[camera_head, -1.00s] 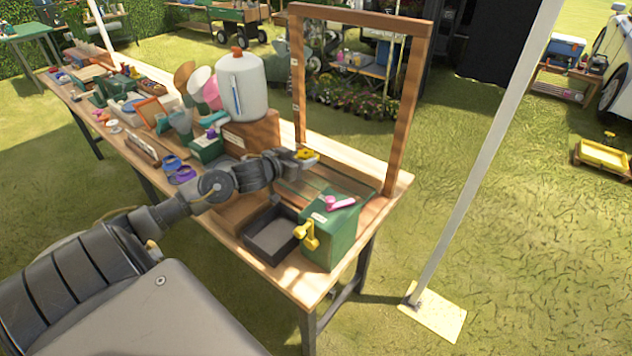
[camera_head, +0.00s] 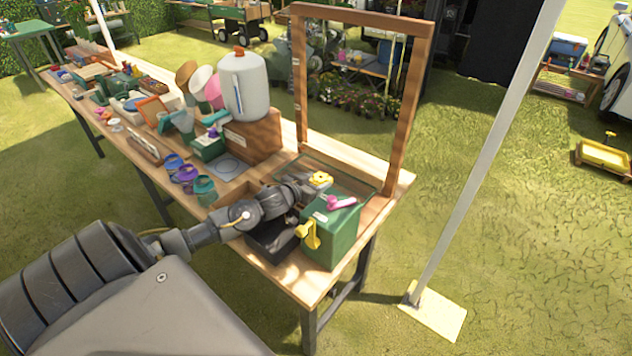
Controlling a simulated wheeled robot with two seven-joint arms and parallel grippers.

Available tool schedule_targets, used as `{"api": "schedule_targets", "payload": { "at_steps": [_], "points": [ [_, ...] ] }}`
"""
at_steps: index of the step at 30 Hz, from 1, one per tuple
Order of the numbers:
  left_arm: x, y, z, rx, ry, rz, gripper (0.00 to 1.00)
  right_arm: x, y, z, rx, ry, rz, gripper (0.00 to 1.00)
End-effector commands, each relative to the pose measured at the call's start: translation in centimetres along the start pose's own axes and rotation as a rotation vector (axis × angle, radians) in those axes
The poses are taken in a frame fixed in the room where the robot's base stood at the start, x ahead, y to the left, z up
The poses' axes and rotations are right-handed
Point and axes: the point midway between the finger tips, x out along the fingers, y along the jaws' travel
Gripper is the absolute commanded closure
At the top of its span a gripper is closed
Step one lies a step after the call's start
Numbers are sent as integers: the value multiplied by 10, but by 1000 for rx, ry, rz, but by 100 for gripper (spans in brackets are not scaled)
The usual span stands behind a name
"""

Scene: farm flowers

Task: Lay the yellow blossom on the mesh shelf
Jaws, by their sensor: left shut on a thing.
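My left gripper (camera_head: 310,184) reaches in over the bench from the lower left. It is shut on the yellow blossom (camera_head: 321,179), which shows at its fingertips. The mesh shelf (camera_head: 350,175) appears to be the flat, thin-framed panel at the foot of the upright wooden frame. The blossom is over the near part of this panel; I cannot tell whether it touches. My arm and the green box hide some of the panel. My right gripper is not in view.
A green box (camera_head: 332,232) with a pink tool (camera_head: 341,202) on top and a yellow handle stands right of my gripper. A dark tray (camera_head: 272,238) lies under my arm. The wooden frame (camera_head: 400,110) rises behind. A white jug (camera_head: 244,88) stands on a wooden block.

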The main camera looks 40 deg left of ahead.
Motion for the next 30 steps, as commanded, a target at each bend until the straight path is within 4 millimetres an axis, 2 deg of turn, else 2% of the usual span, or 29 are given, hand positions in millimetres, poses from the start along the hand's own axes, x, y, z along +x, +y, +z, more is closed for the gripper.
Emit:
{"api": "schedule_targets", "payload": {
  "at_steps": [6, 7, 12, 22, 30],
  "points": [
    [1, 0, 2, -1, 0, 0, 70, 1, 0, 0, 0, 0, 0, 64],
    [1, 0, 2, 0, 0, 0, 45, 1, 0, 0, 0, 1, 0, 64],
    [0, 0, 2, 0, 0, 0, 26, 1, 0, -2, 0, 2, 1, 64],
    [-3, 0, 0, 1, -1, 0, 26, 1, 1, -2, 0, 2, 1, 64],
    [-45, 0, 2, 1, -3, 2, 26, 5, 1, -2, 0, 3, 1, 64]
  ]
}}
